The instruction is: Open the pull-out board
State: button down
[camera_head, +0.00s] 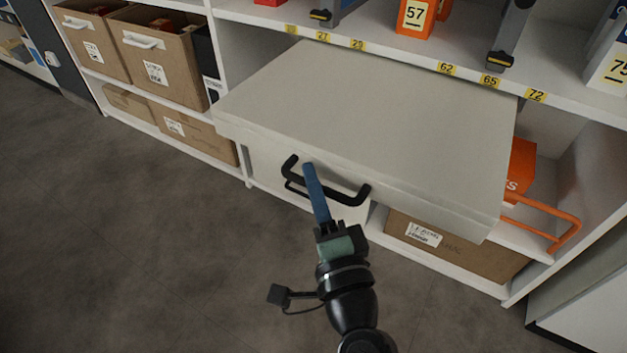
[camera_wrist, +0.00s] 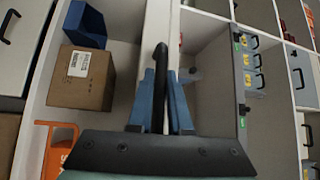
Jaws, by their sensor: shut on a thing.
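The pull-out board (camera_head: 370,120) is a pale grey slab that sticks out of the white shelf unit. A black bar handle (camera_head: 345,195) is on its front edge. My gripper (camera_head: 312,172) is at the handle, left of its middle, with its blue fingers pointing up over the bar. In the wrist view my gripper (camera_wrist: 165,105) has its two blue fingers on either side of the black handle (camera_wrist: 160,70), shut on it. The underside of the board is mostly hidden in the head view.
Brown cartons (camera_head: 165,58) stand on shelves at the left. An orange box (camera_head: 520,165) and an orange handle (camera_head: 545,225) are right of the board, with a carton (camera_head: 455,250) below. A shelf edge with yellow number labels (camera_head: 446,68) runs above. The grey floor in front is clear.

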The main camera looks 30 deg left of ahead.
jog(key=c, duration=0.8)
grip_release()
jog(key=shift+c, duration=0.2)
jog(key=shift+d, duration=0.1)
jog(key=p+v, duration=0.1)
jog(key=v, duration=1.1)
jog(key=shift+s+d+p, duration=0.25)
jog(key=shift+s+p, duration=0.05)
jog(key=shift+s, duration=0.05)
jog(key=shift+f, duration=0.15)
